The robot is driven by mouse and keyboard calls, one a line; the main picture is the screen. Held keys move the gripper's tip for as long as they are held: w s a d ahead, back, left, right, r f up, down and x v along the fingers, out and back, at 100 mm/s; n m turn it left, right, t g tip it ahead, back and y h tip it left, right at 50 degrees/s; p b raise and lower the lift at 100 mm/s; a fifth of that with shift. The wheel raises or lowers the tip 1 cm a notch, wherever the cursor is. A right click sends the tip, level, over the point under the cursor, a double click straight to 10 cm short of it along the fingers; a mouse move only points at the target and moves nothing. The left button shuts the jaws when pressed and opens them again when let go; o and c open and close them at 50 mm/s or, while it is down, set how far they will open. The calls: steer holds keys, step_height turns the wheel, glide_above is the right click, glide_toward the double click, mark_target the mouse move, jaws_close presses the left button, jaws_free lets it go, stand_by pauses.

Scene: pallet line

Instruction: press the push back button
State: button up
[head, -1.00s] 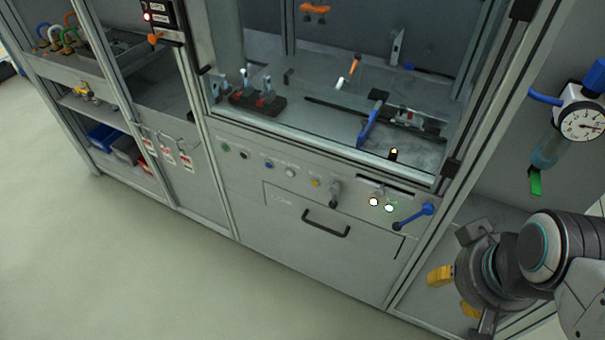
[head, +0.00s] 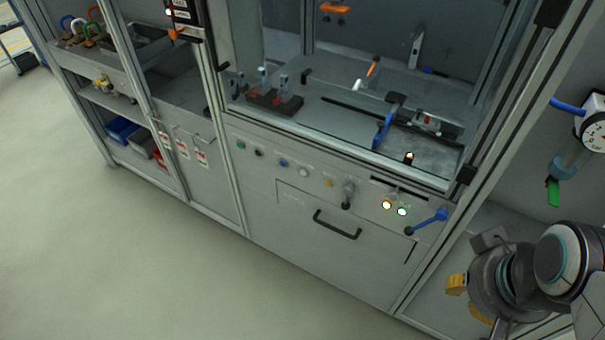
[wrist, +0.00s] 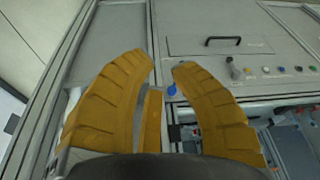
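A row of round buttons runs along the sloped grey panel. In the head view they are green (head: 240,145), black (head: 259,152), blue (head: 283,163), white (head: 304,172) and yellow (head: 328,183). Right of a dark-knobbed switch (head: 347,195) are a lit warm-white button (head: 386,205) and a lit greenish-white button (head: 402,211). Their labels are too small to read, so I cannot tell which is push back. My gripper (head: 466,298) is at the lower right, apart from the buttons. In the wrist view its yellow fingers (wrist: 162,62) are spread and empty.
A blue-handled lever (head: 428,221) sits at the panel's right end, near the gripper's line of sight. A drawer with a black handle (head: 338,225) is below the buttons. A pressure gauge (head: 594,130) hangs at the right. The floor (head: 120,250) at the left is clear.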

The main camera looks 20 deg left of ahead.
jaws_close()
stand_by(1.2)
